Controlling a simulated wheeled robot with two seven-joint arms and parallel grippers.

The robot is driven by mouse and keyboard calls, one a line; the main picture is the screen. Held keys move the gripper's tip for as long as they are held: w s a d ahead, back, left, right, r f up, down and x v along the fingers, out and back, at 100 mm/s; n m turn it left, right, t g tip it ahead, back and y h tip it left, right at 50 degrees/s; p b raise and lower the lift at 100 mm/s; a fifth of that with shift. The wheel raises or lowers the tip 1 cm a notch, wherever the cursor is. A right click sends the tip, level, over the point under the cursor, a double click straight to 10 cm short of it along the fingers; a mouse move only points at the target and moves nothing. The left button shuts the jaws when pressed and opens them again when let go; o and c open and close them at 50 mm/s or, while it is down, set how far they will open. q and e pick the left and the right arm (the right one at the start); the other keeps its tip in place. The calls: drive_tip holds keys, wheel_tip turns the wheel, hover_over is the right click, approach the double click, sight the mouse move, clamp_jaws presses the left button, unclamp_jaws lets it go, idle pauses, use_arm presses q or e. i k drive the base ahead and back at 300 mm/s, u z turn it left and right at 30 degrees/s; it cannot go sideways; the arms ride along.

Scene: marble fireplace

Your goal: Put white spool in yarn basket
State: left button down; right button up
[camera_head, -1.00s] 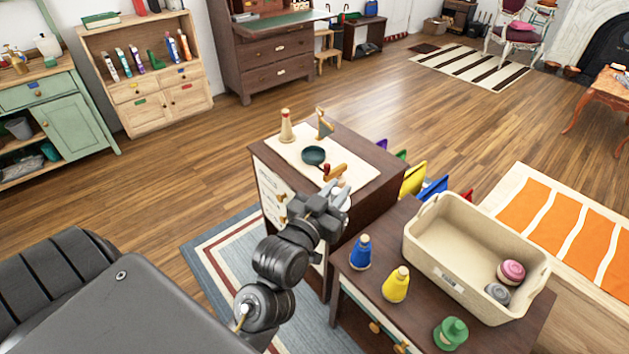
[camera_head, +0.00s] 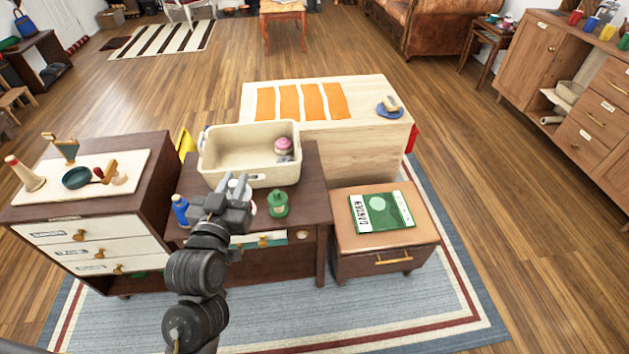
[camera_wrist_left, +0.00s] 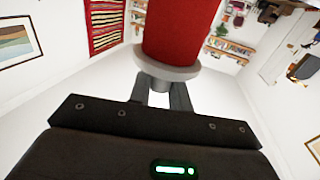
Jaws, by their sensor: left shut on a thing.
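The yarn basket (camera_head: 222,179) is a beige open bin on a dark wood cabinet. A pink yarn ball (camera_head: 283,144) and a grey one (camera_head: 285,158) lie at its right end. My left gripper (camera_head: 236,190) is shut on a spool and appears in front of the basket's near wall in the head view. Only a whitish part of the spool (camera_head: 237,185) shows there. In the left wrist view the spool (camera_wrist_left: 180,30) has a red body and a pale grey flange at the fingers. Its far end is cut off. My right gripper is not in view.
A drawer cabinet (camera_head: 140,185) with a small pan (camera_head: 76,178) stands left. The basket's left and middle floor is free.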

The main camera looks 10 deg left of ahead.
sight(237, 159)
drive_tip(key=z, duration=0.5)
drive_tip(key=k, duration=0.65)
drive_tip(key=z, duration=0.85)
drive_tip(key=i, duration=1.6)
drive_tip(key=u, duration=1.3)
drive_tip(key=i, duration=0.5)
drive_tip(key=u, duration=0.5)
